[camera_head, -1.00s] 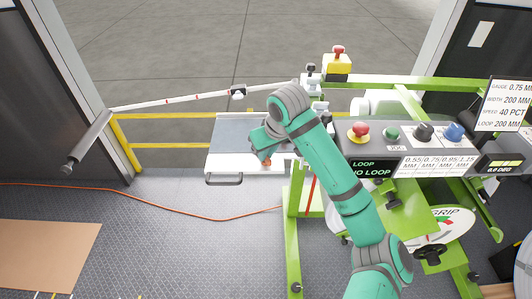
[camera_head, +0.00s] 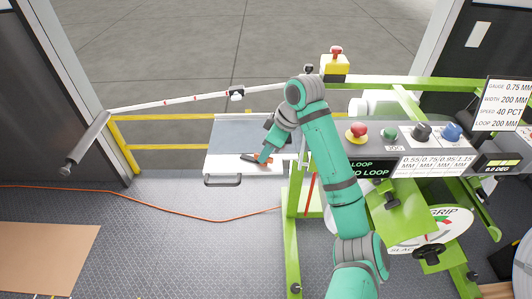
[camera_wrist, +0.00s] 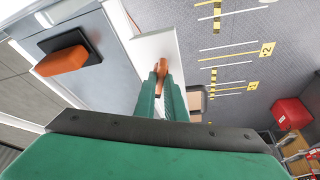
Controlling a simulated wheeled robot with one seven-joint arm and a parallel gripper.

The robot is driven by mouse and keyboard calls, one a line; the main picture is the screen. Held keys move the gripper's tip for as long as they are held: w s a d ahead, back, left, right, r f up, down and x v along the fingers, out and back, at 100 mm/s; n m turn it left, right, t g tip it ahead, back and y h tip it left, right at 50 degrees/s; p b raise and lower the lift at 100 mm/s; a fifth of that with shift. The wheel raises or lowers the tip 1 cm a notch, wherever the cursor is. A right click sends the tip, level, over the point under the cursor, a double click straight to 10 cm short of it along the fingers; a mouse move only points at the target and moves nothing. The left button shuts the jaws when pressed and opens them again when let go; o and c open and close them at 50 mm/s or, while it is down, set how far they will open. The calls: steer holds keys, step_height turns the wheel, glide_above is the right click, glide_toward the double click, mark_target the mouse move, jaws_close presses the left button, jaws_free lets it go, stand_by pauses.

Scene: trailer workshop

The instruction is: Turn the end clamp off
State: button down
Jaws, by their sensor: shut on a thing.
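An orange lever (camera_head: 252,156), which I take to be the end clamp's handle, lies over the white front strip of the flat bed (camera_head: 225,166). My gripper (camera_head: 265,157) reaches down onto its right end. In the wrist view, my gripper's green fingers (camera_wrist: 161,92) are closed around this orange lever (camera_wrist: 161,70). The fingers hide part of it, and its pivot is not clear. A second orange handle (camera_wrist: 62,60) on a black base sits apart from the fingers in the wrist view.
The green-framed machine's control panel (camera_head: 375,135) with several knobs stands right of my arm. A yellow box with a red button (camera_head: 335,65) is behind. A measuring bar (camera_head: 180,99) extends left. An orange cable (camera_head: 140,200) crosses the open floor.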

stand_by(0.4)
steer(key=c, duration=1.8)
jaws_free()
steer(key=shift+r, duration=0.15)
steer(key=v, duration=1)
steer(key=shift+d+r, duration=0.15)
steer(key=shift+r, duration=0.1)
